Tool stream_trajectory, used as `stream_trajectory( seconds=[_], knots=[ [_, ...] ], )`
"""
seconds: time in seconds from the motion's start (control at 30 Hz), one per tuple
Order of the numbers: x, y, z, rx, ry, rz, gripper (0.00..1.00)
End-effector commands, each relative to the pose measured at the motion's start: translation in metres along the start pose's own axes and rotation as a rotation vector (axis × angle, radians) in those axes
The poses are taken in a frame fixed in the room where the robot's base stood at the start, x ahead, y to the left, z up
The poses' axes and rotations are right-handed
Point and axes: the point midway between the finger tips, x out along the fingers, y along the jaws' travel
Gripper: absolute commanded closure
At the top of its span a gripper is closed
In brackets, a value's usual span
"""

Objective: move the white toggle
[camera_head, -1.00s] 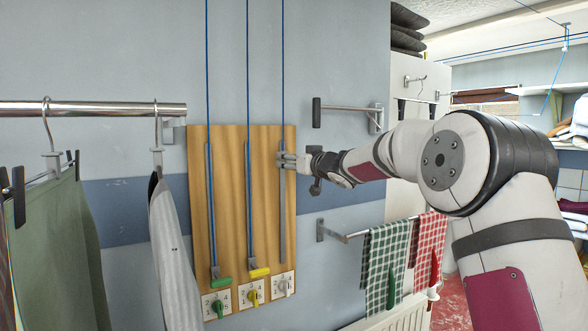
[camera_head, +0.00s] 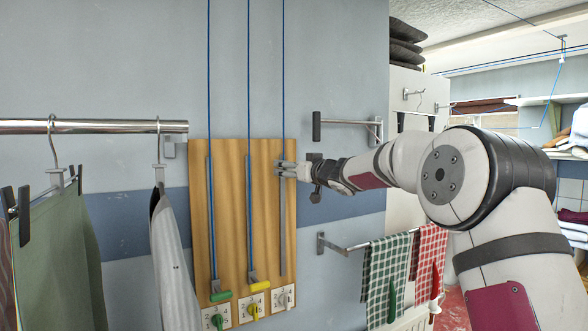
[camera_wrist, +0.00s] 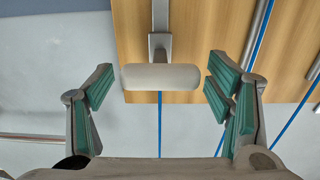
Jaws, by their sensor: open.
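The white toggle (camera_wrist: 160,76) shows in the wrist view as a pale, short crossbar on a grey stem, in front of the wooden board (camera_wrist: 205,25). My gripper (camera_wrist: 158,95) is open, with its green-padded fingers to either side of the bar and a visible gap at each end. In the head view my gripper (camera_head: 284,168) is at the right-hand cord, high on the board (camera_head: 230,190). The toggle is hard to make out there behind the fingers.
A green toggle (camera_head: 220,296) and a yellow toggle (camera_head: 259,286) sit low on the other two cords. Numbered dials line the board's bottom. A wall bar (camera_head: 345,122) and a rail with checked towels (camera_head: 385,270) are to the right; hanging clothes (camera_head: 170,255) are left.

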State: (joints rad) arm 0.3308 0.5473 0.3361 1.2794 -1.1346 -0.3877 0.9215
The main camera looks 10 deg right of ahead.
Motion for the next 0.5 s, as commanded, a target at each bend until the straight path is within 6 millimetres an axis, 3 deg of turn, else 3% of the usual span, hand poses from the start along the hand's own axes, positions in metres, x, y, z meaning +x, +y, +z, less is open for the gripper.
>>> stream_trajectory(
  seconds=[0.23, 0.5],
  knots=[
    [-0.015, 0.001, 0.0, -0.001, -0.002, 0.001, 0.27],
    [-0.064, 0.001, 0.0, -0.002, -0.002, 0.003, 0.27]
  ],
)
